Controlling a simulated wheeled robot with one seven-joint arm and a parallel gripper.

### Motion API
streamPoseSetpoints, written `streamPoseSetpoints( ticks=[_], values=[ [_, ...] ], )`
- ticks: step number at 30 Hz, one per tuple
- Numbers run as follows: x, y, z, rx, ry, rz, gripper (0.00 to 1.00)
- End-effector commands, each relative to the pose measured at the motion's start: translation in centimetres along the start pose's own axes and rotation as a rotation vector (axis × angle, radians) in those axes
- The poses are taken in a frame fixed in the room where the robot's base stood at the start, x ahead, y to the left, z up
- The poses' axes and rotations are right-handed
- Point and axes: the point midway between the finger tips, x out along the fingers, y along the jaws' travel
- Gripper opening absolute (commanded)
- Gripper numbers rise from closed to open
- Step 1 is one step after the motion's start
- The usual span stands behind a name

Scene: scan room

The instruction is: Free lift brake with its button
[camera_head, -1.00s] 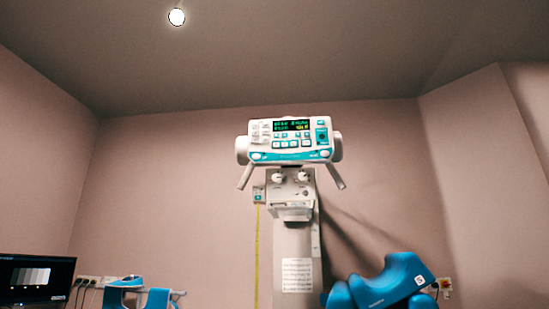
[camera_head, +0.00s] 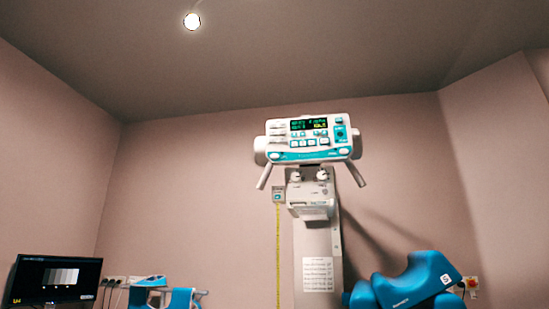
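A tall column (camera_head: 303,250) stands against the back wall and carries a white and teal control panel (camera_head: 309,140) near its top. The panel has a lit display with green and yellow characters, several buttons and round knobs, and a handle angling down on each side. Below it is a grey unit (camera_head: 311,199) with two white knobs. A small box with a teal face (camera_head: 278,196) sits at the column's left, above a yellow tape. I cannot tell which button is for the lift brake. My gripper is not in view.
A wall socket with a red part (camera_head: 471,283) is at the right.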

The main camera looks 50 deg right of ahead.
Motion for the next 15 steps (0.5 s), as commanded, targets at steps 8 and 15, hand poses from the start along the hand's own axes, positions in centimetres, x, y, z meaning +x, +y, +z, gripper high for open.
streamPoseSetpoints(
  ticks=[8,15],
  values=[
    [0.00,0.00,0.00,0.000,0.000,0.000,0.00],
    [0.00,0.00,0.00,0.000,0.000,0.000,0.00]
  ],
)
